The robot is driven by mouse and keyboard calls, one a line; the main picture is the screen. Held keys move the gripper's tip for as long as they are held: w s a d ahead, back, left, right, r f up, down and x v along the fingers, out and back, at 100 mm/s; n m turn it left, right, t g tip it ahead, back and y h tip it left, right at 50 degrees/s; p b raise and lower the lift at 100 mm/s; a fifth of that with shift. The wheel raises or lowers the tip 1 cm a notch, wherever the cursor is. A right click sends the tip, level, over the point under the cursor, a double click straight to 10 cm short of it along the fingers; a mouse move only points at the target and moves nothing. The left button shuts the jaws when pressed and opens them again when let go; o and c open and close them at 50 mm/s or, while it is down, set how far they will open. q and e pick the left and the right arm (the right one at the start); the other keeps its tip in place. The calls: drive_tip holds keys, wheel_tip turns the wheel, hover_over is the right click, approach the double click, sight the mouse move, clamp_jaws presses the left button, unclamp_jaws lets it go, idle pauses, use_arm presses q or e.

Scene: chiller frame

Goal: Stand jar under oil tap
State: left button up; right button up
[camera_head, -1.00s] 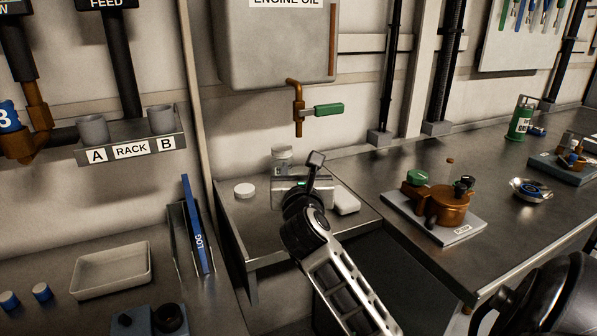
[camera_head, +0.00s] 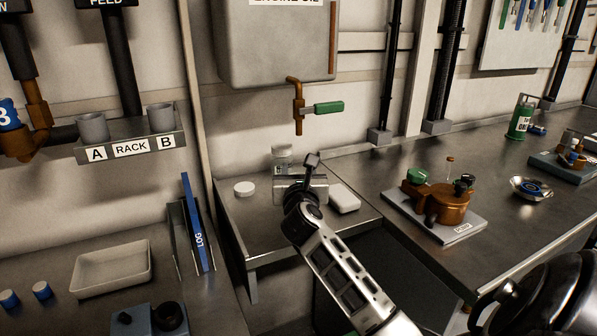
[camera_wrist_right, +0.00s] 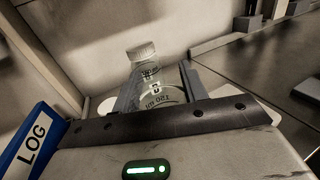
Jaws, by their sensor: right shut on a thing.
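A clear glass jar (camera_head: 282,156) with a pale top stands on the small metal shelf below the oil tap (camera_head: 298,112). The tap is a copper pipe with a green handle under the engine oil tank (camera_head: 277,40). In the head view the jar's top is below and slightly left of the spout; its lower part is hidden by my right gripper (camera_head: 293,178). In the right wrist view the jar (camera_wrist_right: 145,70) is upright between the two fingers of my right gripper (camera_wrist_right: 160,86), which is shut on it. Its printed body is partly covered. My left gripper is out of view.
A white round lid (camera_head: 244,189) lies left of the jar, and a white block (camera_head: 344,198) lies to its right. A blue log binder (camera_head: 198,228) stands left of the shelf. A copper pump (camera_head: 437,205) sits on the right bench.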

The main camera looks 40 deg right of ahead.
drive_tip(key=o, duration=1.4)
drive_tip(key=shift+f, duration=0.1)
drive_tip(key=shift+c, duration=0.2)
drive_tip(key=shift+s+a, duration=0.1)
drive_tip(key=shift+a, duration=0.05)
drive_tip(key=v, duration=1.1)
drive_tip(key=shift+s+a, duration=0.2)
drive_tip(key=shift+s, duration=0.15)
